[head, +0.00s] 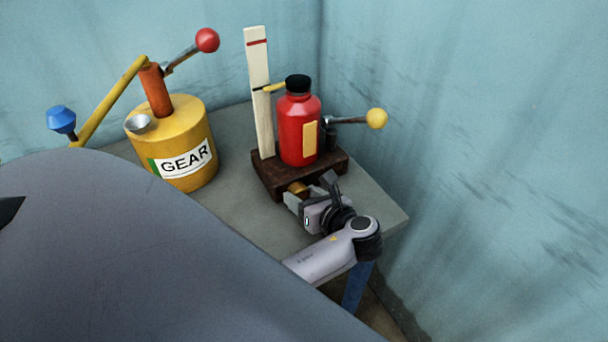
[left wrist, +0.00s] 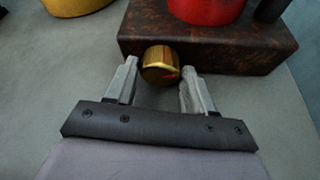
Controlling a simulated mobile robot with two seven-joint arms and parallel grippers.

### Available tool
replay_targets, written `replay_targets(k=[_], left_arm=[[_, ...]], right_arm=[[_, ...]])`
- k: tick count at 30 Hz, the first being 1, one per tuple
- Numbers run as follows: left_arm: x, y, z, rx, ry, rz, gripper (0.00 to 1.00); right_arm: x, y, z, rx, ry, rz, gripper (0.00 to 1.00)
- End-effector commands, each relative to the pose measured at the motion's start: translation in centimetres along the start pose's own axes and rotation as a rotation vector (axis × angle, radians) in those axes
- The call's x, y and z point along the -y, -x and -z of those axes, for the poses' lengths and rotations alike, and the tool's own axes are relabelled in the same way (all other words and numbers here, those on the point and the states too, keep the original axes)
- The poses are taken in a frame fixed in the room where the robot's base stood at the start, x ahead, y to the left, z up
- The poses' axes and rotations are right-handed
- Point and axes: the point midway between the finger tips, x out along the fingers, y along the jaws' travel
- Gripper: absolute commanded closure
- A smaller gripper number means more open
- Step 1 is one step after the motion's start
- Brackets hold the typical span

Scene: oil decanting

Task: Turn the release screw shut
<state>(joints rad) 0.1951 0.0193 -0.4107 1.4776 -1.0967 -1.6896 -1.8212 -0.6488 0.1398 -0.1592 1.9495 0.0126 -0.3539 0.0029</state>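The release screw is a brass knob (head: 297,188) on the front side of a dark brown base block (head: 272,183). It also shows in the left wrist view (left wrist: 160,65), sticking out from the block's face. A red bottle (head: 299,130) with a black cap stands on the block. My left gripper (head: 311,190) is at the block's front. In the left wrist view its fingers (left wrist: 158,80) are apart, one on each side of the knob, with a thin gap visible at each side. My right gripper is in neither view.
A yellow can (head: 178,165) labelled GEAR stands left of the block. A pale upright board (head: 259,95) with a red line and a lever with a yellow ball (head: 376,118) flank the bottle. The grey tabletop (head: 235,205) is clear in front; blue walls stand close behind and right.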

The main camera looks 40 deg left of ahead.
Motion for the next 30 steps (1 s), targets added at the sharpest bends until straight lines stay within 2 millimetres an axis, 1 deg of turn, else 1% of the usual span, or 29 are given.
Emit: replay_targets(k=[1,3,7,10,21,25,30], left_arm=[[0.00,0.00,0.01,0.000,0.000,0.000,0.64],[0.00,0.00,0.01,0.000,0.000,0.000,0.85],[-0.01,-0.01,0.01,0.000,0.004,0.002,0.85],[-0.08,-0.04,0.06,0.000,0.042,0.018,0.85],[-0.36,-0.08,0.11,0.001,0.382,0.158,0.85],[-0.36,-0.09,0.06,0.001,0.444,0.183,0.85],[-0.34,-0.09,0.03,0.001,0.462,0.191,0.85]], right_arm=[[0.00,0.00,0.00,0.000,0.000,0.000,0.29],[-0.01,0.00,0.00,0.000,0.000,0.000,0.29],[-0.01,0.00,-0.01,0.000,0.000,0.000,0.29],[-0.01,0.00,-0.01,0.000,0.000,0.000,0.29],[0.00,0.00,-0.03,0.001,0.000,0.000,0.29],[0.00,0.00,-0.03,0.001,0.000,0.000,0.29],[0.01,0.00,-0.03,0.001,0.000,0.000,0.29]])
